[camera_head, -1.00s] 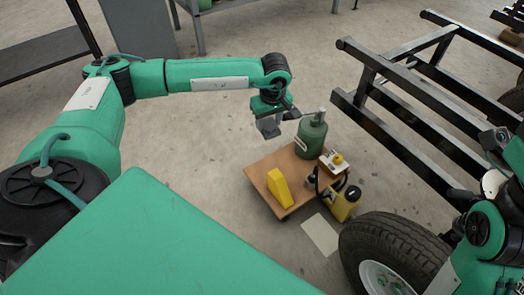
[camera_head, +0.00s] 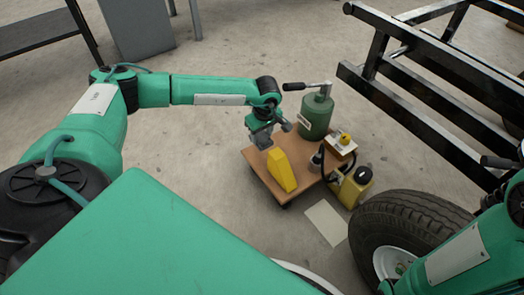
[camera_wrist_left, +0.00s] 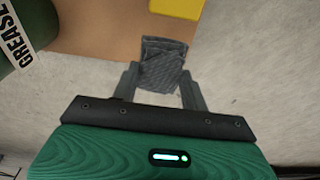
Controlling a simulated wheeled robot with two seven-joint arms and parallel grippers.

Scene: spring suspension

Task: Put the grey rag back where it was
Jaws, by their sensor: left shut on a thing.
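My left gripper (camera_head: 263,137) is shut on the grey rag (camera_wrist_left: 163,62), which shows folded and dark between the two fingertips in the left wrist view. In the head view, the gripper is by the back left part of the low wooden trolley (camera_head: 262,166), just behind a yellow wedge (camera_head: 280,170). The wrist view shows the rag overlapping the edge of the brown trolley top (camera_wrist_left: 105,25). I cannot tell whether the rag touches it. My right gripper is outside the views; only part of its arm shows at lower right.
A green grease drum (camera_head: 315,116) with a lever handle stands at the trolley's back. A yellow can (camera_head: 352,188) and a small box with a yellow item (camera_head: 342,146) are at its right. A wheel (camera_head: 405,225) and black frame (camera_head: 430,90) stand further right. Floor left of the trolley is clear.

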